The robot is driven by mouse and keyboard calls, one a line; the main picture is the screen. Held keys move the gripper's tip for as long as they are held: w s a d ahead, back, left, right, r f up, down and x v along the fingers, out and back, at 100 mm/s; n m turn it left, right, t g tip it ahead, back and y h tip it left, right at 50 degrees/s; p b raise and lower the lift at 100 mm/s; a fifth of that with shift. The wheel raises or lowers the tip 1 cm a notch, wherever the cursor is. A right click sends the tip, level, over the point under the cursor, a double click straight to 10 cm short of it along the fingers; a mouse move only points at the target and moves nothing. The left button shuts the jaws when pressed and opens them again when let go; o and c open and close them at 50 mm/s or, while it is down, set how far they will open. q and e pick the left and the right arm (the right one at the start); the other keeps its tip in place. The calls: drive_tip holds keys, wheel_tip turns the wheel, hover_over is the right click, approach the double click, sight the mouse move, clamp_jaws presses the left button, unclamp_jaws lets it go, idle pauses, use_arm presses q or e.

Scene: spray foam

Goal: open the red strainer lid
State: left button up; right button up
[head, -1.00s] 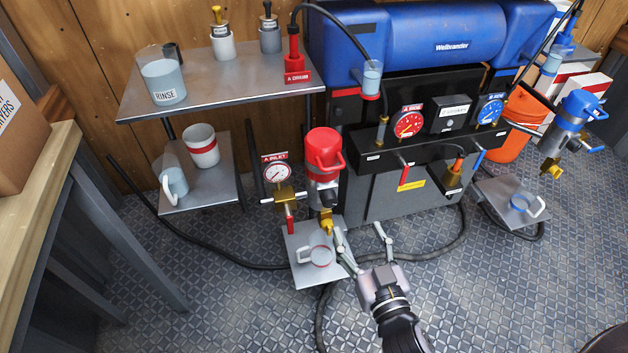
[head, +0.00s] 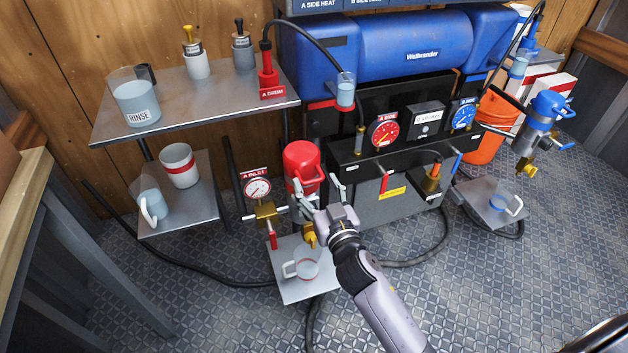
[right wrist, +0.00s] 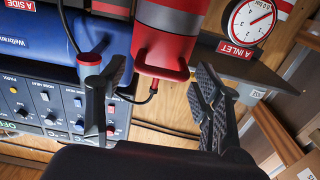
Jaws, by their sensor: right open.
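The red strainer lid (head: 300,158) sits on top of the strainer beside the A INLET gauge, with a red loop handle (head: 310,186) on its near side. In the right wrist view the lid (right wrist: 168,45) and its handle also show. The strainer's grey body (right wrist: 172,14) shows there too; in the head view it is mostly hidden. My right gripper (head: 319,188) is open and empty, its fingers spread at either side of the handle. I cannot tell whether a finger touches the lid. My left gripper is not in view.
The A INLET gauge (head: 257,188) and its red valve handle (head: 272,240) stand close to the left. A small platform (head: 290,292) with a clear cup (head: 304,268) lies below. The black machine (head: 400,150) with gauges stands to the right.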

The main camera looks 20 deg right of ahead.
sight(305, 165)
drive_tip(key=shift+w, duration=1.05)
drive_tip(key=shift+c, duration=0.5)
drive_tip(key=c, duration=1.3)
drive_tip(key=shift+w, duration=0.1)
